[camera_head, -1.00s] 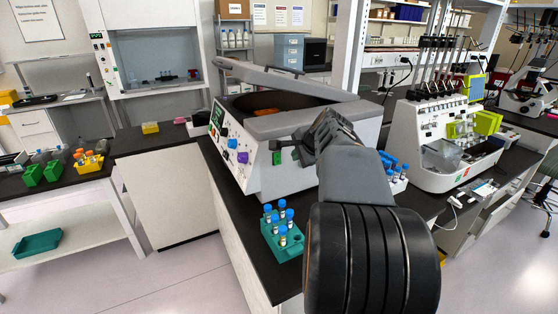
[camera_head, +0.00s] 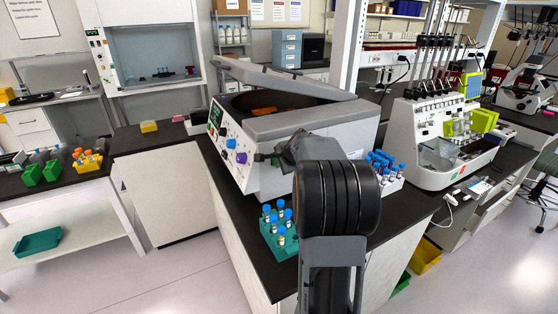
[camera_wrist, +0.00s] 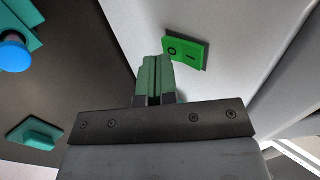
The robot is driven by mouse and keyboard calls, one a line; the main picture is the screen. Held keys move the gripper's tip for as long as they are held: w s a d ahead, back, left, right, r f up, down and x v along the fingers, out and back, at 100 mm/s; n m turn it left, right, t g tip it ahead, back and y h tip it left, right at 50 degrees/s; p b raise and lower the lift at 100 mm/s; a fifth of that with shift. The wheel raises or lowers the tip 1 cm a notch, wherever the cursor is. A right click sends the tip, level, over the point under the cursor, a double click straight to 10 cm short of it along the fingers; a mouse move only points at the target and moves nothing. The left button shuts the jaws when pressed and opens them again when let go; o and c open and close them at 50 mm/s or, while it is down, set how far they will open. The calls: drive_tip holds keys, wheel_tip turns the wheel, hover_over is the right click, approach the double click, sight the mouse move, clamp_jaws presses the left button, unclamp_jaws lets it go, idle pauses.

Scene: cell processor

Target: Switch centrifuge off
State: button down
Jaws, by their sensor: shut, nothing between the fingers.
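The centrifuge (camera_head: 322,143) is the large white and grey machine on the black bench, with its lid (camera_head: 285,82) raised. Its green power switch (camera_wrist: 187,52), marked with a circle and a line, is on a pale side face in the wrist view. I cannot tell which side of the switch is pressed. My gripper (camera_wrist: 155,62) has its green-grey fingers together and empty, just left of and below the switch, nearest the circle mark. Contact is not clear. In the head view my wrist hides much of the area around the switch.
A teal rack (camera_head: 276,238) of blue-capped tubes stands on the bench in front of the centrifuge, close to my arm. A white rack (camera_head: 393,187) of blue-capped tubes stands to the right. A white instrument (camera_head: 431,137) is further right.

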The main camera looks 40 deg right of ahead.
drive_tip(key=shift+w+f, duration=0.2)
drive_tip(key=shift+w, duration=0.45)
drive_tip(key=shift+w+d+f+t+b, duration=0.15)
drive_tip(key=shift+t+b, duration=0.15)
drive_tip(key=shift+b, duration=0.55)
drive_tip(key=shift+r, duration=0.2)
drive_tip(key=shift+r+p, duration=0.7)
drive_tip(key=shift+r, duration=0.05)
